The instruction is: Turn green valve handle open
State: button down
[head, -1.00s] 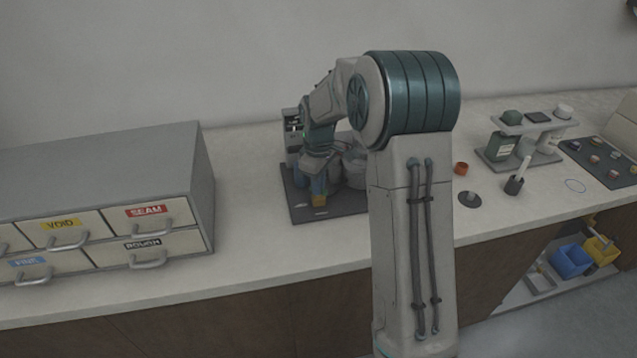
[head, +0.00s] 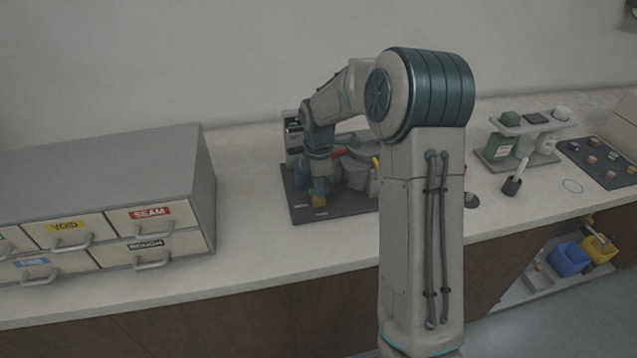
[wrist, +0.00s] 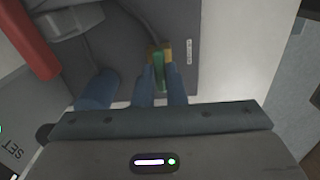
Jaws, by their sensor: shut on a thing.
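The green valve handle (wrist: 159,72) shows in the wrist view between my two blue fingers, on a small brass-yellow valve body (wrist: 166,45). My gripper (wrist: 160,88) is shut on the handle, one finger on each side of it. In the head view the yellow valve body (head: 319,186) shows near the front of the press's dark base plate (head: 308,213). My wrist is just above it, and the handle itself is too small to make out there.
A blue cylindrical part (wrist: 98,92) stands left of my fingers in the wrist view. A red lever (wrist: 32,42) lies further left; it also shows in the head view (head: 338,153). A drawer cabinet (head: 140,165) stands left, with clear counter between it and the plate.

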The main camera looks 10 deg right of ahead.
jog(key=shift+a, duration=0.1)
dwell(0.4)
jog(key=c, duration=1.5)
grip_release()
notch_tip(320, 180, up, 14)
jog(key=shift+f, duration=0.1)
jog(key=s+m+t, duration=0.1)
jog(key=s+m, duration=0.5)
jog(key=s, duration=0.3)
jog(key=s+f+m+t, duration=0.1)
jog(key=s+m, duration=0.5)
jog(key=s, duration=0.4)
jog(key=s+m+t, duration=0.1)
jog(key=s+m, duration=0.4)
jog(key=s, duration=0.4)
jog(key=shift+s+f+m, duration=0.25)
jog(key=shift+f+m, duration=0.15)
